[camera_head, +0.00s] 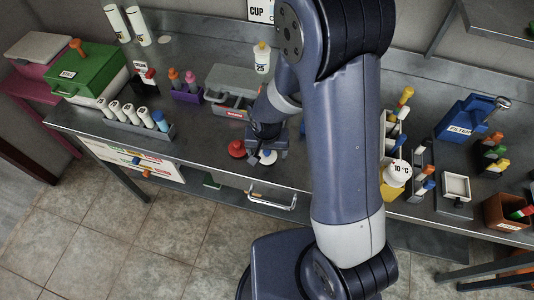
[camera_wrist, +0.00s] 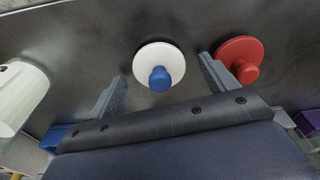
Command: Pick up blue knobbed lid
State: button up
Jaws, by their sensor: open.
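The blue knobbed lid (camera_wrist: 146,57) is a white disc with a blue knob, lying on the metal counter. In the wrist view its knob (camera_wrist: 160,79) stands between my two fingers, a little beyond the tips. In the head view the lid (camera_head: 267,157) shows just below my gripper (camera_head: 267,141), partly hidden by it. My gripper also shows in the wrist view (camera_wrist: 172,85), open with nothing between the fingers touching the lid that I can see. A red lid with a red knob (camera_wrist: 238,58) lies right beside one finger; it also shows in the head view (camera_head: 236,149).
A grey box (camera_head: 230,85) and a purple holder (camera_head: 187,95) stand behind. A rack of white tubes (camera_head: 150,131) stands to the left. A white-lidded yellow jar (camera_head: 397,175) stands right of my arm. The counter's front edge is close to the lids.

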jog(key=shift+c, duration=0.3)
jog(key=c, duration=1)
jog(key=shift+r, duration=0.1)
